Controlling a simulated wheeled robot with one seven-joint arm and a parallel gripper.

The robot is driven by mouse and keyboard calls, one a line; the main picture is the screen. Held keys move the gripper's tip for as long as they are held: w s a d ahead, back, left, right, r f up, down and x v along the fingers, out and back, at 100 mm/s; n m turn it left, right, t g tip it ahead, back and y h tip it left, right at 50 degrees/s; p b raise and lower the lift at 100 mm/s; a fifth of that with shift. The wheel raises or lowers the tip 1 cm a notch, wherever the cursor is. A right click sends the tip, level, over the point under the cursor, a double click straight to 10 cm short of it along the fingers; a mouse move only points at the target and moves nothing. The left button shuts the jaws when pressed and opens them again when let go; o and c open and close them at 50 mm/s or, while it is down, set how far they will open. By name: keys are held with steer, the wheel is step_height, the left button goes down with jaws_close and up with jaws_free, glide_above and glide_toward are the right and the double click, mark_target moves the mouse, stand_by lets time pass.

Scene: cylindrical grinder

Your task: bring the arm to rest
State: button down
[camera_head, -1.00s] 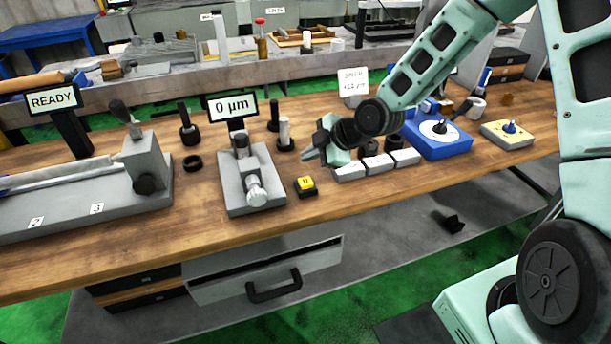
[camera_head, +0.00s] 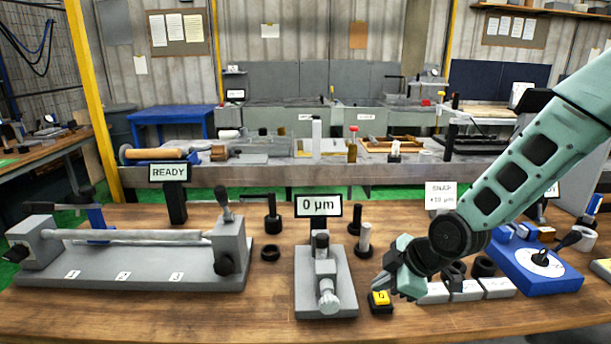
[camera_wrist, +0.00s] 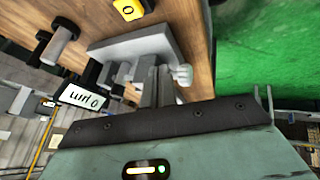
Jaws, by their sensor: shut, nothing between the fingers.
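My arm comes in from the right in the head view and reaches down over the bench. My gripper (camera_head: 386,283) is shut and empty, close beside the yellow-topped button block (camera_head: 380,300); I cannot tell whether they touch. In the wrist view the dark edge of my gripper's body crosses the lower middle, with the fingers (camera_wrist: 158,88) pointing up the picture. The yellow button (camera_wrist: 128,8) shows at the top there, and the grey gauge stand (camera_wrist: 140,48) lies beyond the fingers.
The gauge stand (camera_head: 326,285) with its 0 µm display (camera_head: 319,206) stands left of my gripper. A long grey fixture (camera_head: 130,270) holds a bar at the left. White blocks (camera_head: 466,290) and a blue box (camera_head: 540,268) stand at the right. Front bench wood (camera_head: 190,315) is clear.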

steer(key=s+a+r+m+g+h, duration=0.1)
steer(key=s+r+m, duration=0.1)
steer(key=s, duration=0.7)
steer(key=s+a+r+m+g+h, duration=0.1)
steer(key=s+r+m+g, duration=0.1)
steer(key=s+r, duration=0.3)
steer(key=s+a+r+m+g+h, duration=0.1)
steer(key=s+r+m+h, duration=0.1)
steer(key=s, duration=1.1)
steer(key=shift+s+a+r+m+g, duration=0.2)
steer(key=shift+r+m+g, duration=0.2)
steer(key=shift+r+m, duration=0.6)
steer(key=shift+w+f, duration=0.1)
steer(key=shift+f, duration=0.15)
